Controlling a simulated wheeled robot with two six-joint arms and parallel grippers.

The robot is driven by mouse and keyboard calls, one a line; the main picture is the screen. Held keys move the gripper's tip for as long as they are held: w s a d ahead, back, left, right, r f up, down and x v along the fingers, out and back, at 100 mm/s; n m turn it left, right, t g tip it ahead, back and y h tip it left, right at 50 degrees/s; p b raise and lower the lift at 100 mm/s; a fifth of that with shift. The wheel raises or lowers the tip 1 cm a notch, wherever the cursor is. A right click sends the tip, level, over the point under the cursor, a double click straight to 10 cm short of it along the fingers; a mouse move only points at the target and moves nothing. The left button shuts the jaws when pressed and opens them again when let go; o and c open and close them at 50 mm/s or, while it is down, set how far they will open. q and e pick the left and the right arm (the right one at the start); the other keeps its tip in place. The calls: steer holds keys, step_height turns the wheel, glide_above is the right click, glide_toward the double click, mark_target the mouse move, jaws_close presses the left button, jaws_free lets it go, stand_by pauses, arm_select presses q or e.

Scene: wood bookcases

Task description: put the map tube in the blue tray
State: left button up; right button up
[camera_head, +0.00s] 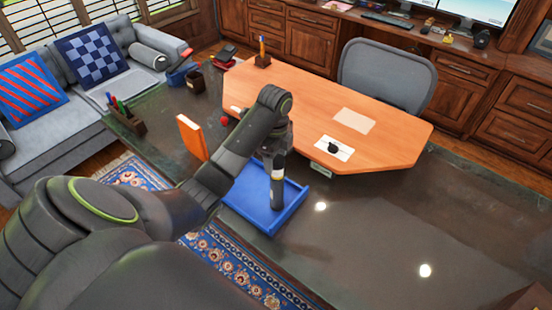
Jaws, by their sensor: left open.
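The blue tray (293,207) lies on the dark tabletop in the middle of the view. A dark upright cylinder with a pale band near its top, which looks like the map tube (278,188), stands within the tray's outline. Its lower end appears to be on the tray floor. My left gripper (278,150) is open, right above the top of the tube. The fingers are small and dark, so I cannot tell whether they touch it. My right gripper is out of view.
An orange book (192,138) stands left of my forearm. A pen box (127,117) stands at left. The dark tabletop right of the tray is clear (370,230).

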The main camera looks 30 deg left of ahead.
arm_select(q)
step_height(320, 180, up, 7)
steer(key=p, duration=0.5)
steer(key=shift+f+p, duration=0.1)
steer(key=shift+p, duration=0.2)
steer(key=shift+f, duration=0.1)
